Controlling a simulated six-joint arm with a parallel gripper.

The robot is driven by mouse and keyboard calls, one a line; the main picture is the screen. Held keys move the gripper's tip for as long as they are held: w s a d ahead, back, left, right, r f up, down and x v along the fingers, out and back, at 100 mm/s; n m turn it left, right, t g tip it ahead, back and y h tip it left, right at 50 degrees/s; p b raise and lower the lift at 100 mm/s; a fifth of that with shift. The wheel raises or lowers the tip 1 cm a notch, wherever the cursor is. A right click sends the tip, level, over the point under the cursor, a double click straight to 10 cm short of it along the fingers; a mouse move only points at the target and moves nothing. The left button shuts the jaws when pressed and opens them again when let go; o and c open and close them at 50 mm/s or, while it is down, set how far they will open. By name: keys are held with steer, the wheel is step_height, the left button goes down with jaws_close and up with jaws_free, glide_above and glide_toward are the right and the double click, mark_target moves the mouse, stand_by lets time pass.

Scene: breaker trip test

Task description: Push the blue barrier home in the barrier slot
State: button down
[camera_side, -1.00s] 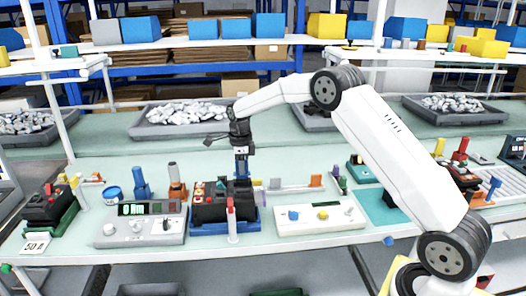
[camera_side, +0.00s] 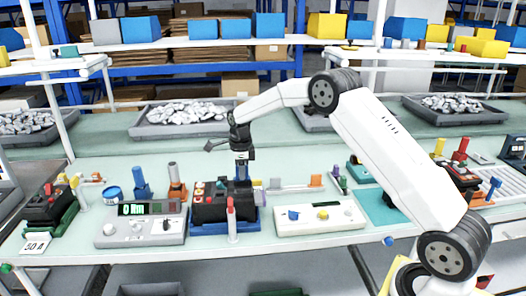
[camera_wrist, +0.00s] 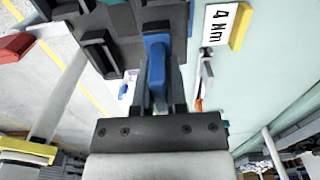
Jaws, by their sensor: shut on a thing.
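The blue barrier (camera_wrist: 157,72) is between the two fingers of my gripper (camera_wrist: 158,95) in the wrist view. My gripper (camera_side: 241,168) is shut on it and points down over the back right part of the black breaker (camera_side: 222,208), in the side view. In the wrist view, the barrier's far end meets the dark breaker body (camera_wrist: 112,22). The slot itself is hidden, and I cannot tell how deep the barrier sits.
The breaker stands on a blue base, with a grey torque display box (camera_side: 142,230) to its left and a white box with knobs (camera_side: 320,217) to its right. A "4 Nm" card (camera_wrist: 221,26) lies nearby.

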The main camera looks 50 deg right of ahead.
mark_target(242, 187)
steer(key=c, duration=0.6)
jaws_free()
steer(key=shift+r, duration=3.85)
steer(key=s+a+f+n+t, duration=0.1)
steer(key=s+a+n, duration=0.3)
steer(key=s+n, duration=0.5)
steer(key=s+a+f+n, duration=0.3)
steer(key=s+a+n, duration=0.1)
steer(key=s+n, duration=0.5)
steer(key=s+a+f+n+t, duration=0.1)
steer(key=s+a+n, duration=0.3)
steer(key=s+n, duration=0.5)
steer(key=shift+s+a+f+t, duration=0.3)
steer(key=shift+s+a+f, duration=0.1)
steer(key=shift+s, duration=0.1)
